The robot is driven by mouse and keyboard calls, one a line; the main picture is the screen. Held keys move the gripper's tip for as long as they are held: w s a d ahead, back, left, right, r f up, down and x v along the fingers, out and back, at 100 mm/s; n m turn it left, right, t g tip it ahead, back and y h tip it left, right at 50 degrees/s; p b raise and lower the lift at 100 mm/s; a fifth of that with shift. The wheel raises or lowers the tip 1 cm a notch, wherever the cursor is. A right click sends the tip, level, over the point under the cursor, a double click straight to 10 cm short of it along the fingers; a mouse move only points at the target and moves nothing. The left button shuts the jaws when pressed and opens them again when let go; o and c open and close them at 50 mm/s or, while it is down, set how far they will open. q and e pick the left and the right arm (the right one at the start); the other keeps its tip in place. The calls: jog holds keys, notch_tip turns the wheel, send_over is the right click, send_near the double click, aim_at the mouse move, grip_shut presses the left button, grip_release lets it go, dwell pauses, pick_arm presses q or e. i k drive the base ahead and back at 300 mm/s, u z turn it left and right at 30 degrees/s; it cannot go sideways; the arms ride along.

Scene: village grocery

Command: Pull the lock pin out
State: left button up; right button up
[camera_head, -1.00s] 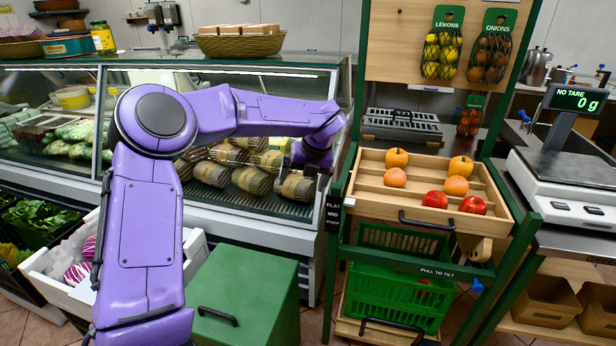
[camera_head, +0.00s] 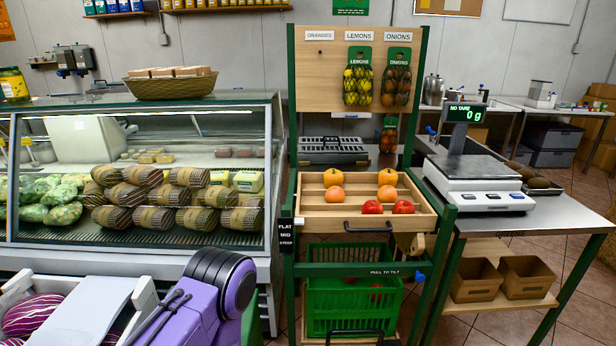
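A wooden tray (camera_head: 430,216) with a dark handle (camera_head: 368,228) sits in a green stand (camera_head: 291,270) at the middle. A black label reading FLAT, MID, STEEP (camera_head: 286,234) is on the stand's left post. A small blue knob (camera_head: 420,277) shows at the right end of the bar marked PULL TO TILT (camera_head: 370,271). I cannot tell whether this knob is the lock pin, and no other pin shows clearly. A purple link of my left arm is at the bottom left, in front of the counter. Neither gripper is in view.
Oranges and red apples lie in the tray. A green crate (camera_head: 350,312) is below it. A scale (camera_head: 478,190) stands on the table at right, with cardboard boxes (camera_head: 527,277) underneath. A glass display counter (camera_head: 150,265) fills the left. Bagged produce hangs on the back panel.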

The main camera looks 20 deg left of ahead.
aim_at(420, 278)
jog(key=u, duration=0.4)
jog(key=k, duration=0.95)
jog(key=z, duration=0.4)
jog(key=i, duration=0.7)
jog(key=z, duration=0.45)
jog(key=i, duration=0.85)
jog(key=u, duration=0.45)
